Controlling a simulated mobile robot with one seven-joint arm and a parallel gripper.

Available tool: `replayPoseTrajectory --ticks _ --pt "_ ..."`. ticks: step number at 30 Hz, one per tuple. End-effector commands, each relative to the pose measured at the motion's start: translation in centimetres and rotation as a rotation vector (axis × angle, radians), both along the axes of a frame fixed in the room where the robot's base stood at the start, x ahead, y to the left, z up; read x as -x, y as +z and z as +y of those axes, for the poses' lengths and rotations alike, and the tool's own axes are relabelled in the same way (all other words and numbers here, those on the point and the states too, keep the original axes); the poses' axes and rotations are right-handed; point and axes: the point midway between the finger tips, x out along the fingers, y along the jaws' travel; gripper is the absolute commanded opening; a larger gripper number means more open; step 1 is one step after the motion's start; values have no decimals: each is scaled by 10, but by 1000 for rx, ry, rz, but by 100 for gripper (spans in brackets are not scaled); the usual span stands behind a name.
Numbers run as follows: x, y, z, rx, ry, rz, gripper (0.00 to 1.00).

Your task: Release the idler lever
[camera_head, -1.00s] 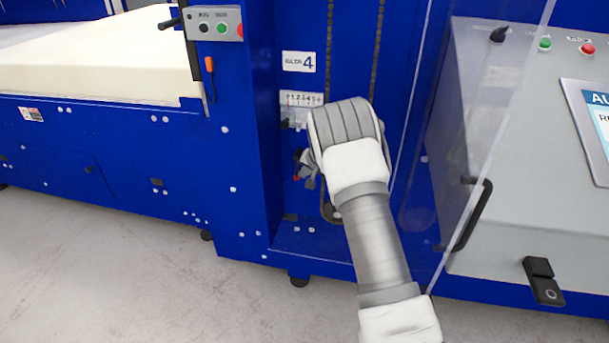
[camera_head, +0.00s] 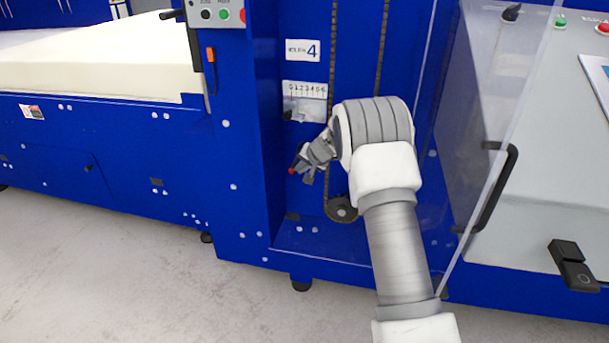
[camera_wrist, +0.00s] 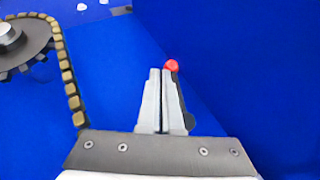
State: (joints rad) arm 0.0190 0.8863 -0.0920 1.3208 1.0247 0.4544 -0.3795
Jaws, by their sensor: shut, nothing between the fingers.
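The idler lever's red knob (camera_head: 291,170) shows low in the blue machine recess, just left of my fingers. It also shows in the wrist view (camera_wrist: 171,66), right at the fingertips, with a dark part along the right finger. Most of the lever is hidden by my fingers, and I cannot tell whether they touch it. My gripper (camera_head: 301,164) is shut with nothing between its fingers; the wrist view shows the two fingers (camera_wrist: 162,75) side by side. The sprocket (camera_head: 341,209) with its chain (camera_wrist: 70,85) sits right of the lever in the head view.
A numbered scale (camera_head: 305,90) and a label with a 4 (camera_head: 303,50) are above the lever on the blue machine. A clear panel (camera_head: 487,160) with a black handle (camera_head: 497,185) stands right of my arm. A cream foam block (camera_head: 90,70) lies at left.

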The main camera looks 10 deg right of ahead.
Motion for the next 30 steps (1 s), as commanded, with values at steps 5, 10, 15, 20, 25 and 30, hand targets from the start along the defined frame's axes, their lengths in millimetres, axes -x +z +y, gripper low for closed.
replayPoseTrajectory --ticks 5,10,15,20,25,30 --pt "-2 -4 7 0 -1 5 0" --pt "-5 -5 15 1 -1 6 0" --pt "-7 -5 23 -1 0 10 0" --pt "-9 -2 26 1 0 8 0" --pt "-11 1 28 1 -1 5 0" --pt "-11 2 27 0 -2 4 0"
